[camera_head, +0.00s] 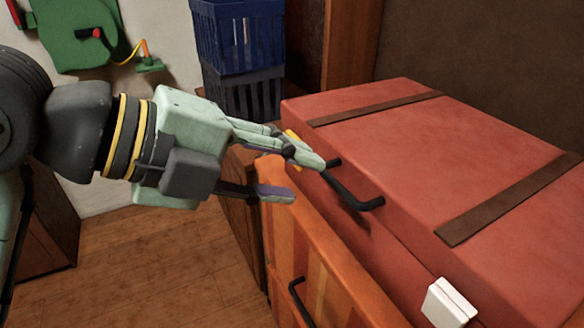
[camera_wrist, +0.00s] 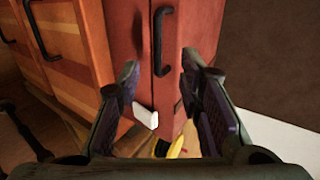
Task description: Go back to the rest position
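My gripper (camera_head: 308,178) is open, with nothing between its fingers. It reaches in from the left in the head view, by the front of a red chest. In the wrist view my gripper (camera_wrist: 160,72) shows its two dark fingers apart. The chest's black handle (camera_head: 362,203) is just right of the fingertips in the head view.
The red chest (camera_head: 470,150) has brown straps and a white latch (camera_head: 447,303). An orange striped wooden cabinet (camera_head: 340,280) stands below it. Blue crates (camera_head: 238,40) are stacked behind. A green object (camera_head: 75,35) hangs on the wall. The wooden floor (camera_head: 150,270) at lower left is clear.

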